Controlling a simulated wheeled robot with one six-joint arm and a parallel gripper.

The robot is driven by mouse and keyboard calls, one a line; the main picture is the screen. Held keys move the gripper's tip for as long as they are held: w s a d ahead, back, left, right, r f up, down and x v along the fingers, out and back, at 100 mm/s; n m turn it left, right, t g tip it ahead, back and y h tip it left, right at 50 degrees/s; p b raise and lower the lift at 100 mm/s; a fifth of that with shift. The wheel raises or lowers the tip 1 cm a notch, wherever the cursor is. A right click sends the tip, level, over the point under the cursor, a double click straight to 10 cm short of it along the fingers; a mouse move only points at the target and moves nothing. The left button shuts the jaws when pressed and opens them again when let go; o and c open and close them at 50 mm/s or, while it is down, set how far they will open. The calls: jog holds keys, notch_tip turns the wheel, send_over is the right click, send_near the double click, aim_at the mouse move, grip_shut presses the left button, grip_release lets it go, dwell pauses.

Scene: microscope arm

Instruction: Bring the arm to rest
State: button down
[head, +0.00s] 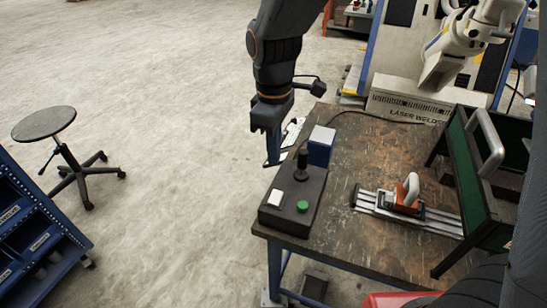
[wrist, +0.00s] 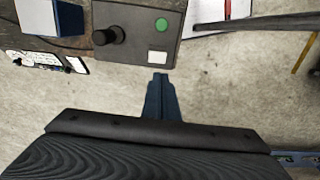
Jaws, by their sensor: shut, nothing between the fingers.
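My arm hangs down at the top middle of the head view, left of the workbench (head: 345,235). My gripper (head: 273,160) points down beside the bench's left edge, over the floor. In the wrist view my gripper's blue fingers (wrist: 160,80) are together, with nothing between them. They appear just below the edge of a dark control box (wrist: 135,45) and over bare floor. That box also shows on the bench in the head view (head: 275,215), with a black joystick, a green button and a white button.
A blue box (head: 321,146) stands behind the control box. An orange-and-grey clamp on rails (head: 405,196) and a green-panelled frame (head: 470,165) occupy the bench's right. A laser welder (head: 405,95) stands behind. A stool (head: 45,123) and a blue rack (head: 30,240) are left. Floor between is clear.

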dwell(0.4)
jog(key=d+f+m+b, duration=0.3)
jog(key=d+m, duration=0.3)
jog(key=d, duration=0.5)
jog(key=shift+s+d+f+m+t, duration=0.3)
jog(key=shift+m, duration=0.1)
jog(key=c, duration=2.5)
grip_release()
jog(key=s+d+f+m+b, duration=0.1)
jog(key=d+m, duration=0.1)
jog(key=d, duration=0.1)
jog(key=s+d+f+m, duration=0.1)
jog(key=d+m, duration=0.1)
jog(key=d, duration=0.1)
jog(key=s+d+f+m+b, duration=0.1)
jog(key=d+m, duration=0.1)
jog(key=d, duration=0.1)
jog(key=shift+s+f+m+t+b, duration=0.2)
jog(key=shift+s+m+t+b, duration=0.1)
jog(key=shift+s+m+t, duration=0.1)
jog(key=o, duration=0.4)
jog(key=shift+s+d+f+m, duration=0.1)
jog(key=shift+s+d+m, duration=0.05)
jog(key=shift+d+m, duration=0.15)
jog(key=o, duration=0.4)
jog(key=shift+s, duration=0.1)
jog(key=shift+c, duration=0.2)
